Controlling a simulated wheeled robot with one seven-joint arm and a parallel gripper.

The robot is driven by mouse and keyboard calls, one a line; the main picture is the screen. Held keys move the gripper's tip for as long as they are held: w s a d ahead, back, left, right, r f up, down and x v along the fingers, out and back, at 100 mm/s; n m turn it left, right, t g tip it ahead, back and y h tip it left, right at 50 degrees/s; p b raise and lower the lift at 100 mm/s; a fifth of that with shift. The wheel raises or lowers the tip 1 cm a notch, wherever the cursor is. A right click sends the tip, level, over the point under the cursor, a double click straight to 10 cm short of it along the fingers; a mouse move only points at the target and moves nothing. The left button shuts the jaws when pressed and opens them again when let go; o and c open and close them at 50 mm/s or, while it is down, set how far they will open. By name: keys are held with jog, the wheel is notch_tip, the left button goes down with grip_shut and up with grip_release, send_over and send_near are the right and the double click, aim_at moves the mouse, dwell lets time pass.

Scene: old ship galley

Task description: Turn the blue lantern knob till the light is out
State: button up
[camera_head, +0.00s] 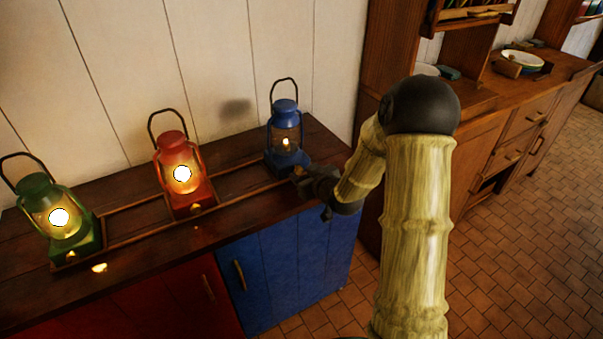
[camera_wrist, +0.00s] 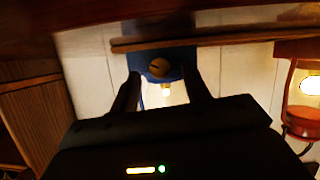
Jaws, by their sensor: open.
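The blue lantern (camera_head: 286,120) stands upright at the right end of the wooden counter. A small flame glows inside its glass, much dimmer than the lights of the other lanterns. My gripper (camera_head: 303,175) is low in front of its base, on the right side. In the wrist view, which looks upside down, the round brass knob (camera_wrist: 159,68) shows on the blue base (camera_wrist: 150,55). My open gripper (camera_wrist: 161,85) has one finger on each side of the knob's line, with a gap to both. I cannot tell whether the fingertips reach the knob's depth.
A lit red lantern (camera_head: 172,147) and a lit green lantern (camera_head: 40,197) stand to the left on the counter (camera_head: 125,240). A thin wooden rail (camera_head: 135,231) runs along the lanterns. A wooden cabinet (camera_head: 480,150) stands at the right. The tiled floor (camera_head: 520,240) is clear.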

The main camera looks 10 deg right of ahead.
jog(key=shift+w+a+f, duration=0.2)
jog(key=shift+w+f, duration=0.05)
jog(key=shift+w, duration=0.4)
jog(key=c, duration=1)
jog(key=shift+f+b, duration=0.1)
jog(key=shift+b, duration=0.35)
